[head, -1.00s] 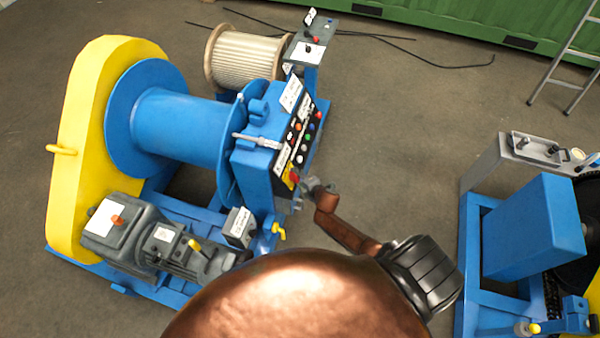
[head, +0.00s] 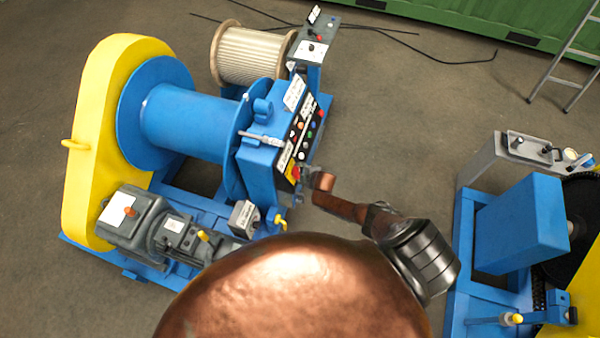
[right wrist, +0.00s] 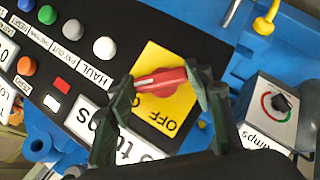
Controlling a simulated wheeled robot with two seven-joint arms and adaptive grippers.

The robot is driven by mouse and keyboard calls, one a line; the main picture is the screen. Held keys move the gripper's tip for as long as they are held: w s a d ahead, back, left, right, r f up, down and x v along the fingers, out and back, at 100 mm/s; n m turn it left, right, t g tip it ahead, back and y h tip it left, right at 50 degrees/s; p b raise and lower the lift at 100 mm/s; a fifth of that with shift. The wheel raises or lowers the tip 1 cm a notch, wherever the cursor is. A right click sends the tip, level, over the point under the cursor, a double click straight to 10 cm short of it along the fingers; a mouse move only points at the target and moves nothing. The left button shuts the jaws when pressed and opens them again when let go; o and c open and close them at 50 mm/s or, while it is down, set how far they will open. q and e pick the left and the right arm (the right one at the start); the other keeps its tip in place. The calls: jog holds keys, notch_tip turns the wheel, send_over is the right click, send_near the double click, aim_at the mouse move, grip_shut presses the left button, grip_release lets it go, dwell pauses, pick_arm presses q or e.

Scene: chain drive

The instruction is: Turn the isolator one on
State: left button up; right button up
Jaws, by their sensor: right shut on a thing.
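The isolator is a red rotary handle (right wrist: 160,80) on a yellow plate (right wrist: 158,56) marked OFF, at the end of the winch's black control panel. In the right wrist view its long axis lies nearly level across the picture, with a white mark toward the left. My right gripper (right wrist: 166,84) is shut on the red handle, with one dark finger at each end of it. In the head view the right gripper (head: 307,174) is small at the panel's near end, and the yellow plate (head: 292,172) shows beside it. My left gripper is not in view.
Panel buttons (right wrist: 104,47) run beside the handle. A grey box with a small dial (right wrist: 280,103) is at the right. The blue winch drum (head: 185,125) and yellow guard (head: 95,140) stand left. A second blue machine (head: 520,225) stands right, with open floor between.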

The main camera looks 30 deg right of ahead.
jog(key=shift+w, duration=0.1)
jog(key=o, duration=1.1)
jog(key=v, duration=1.2)
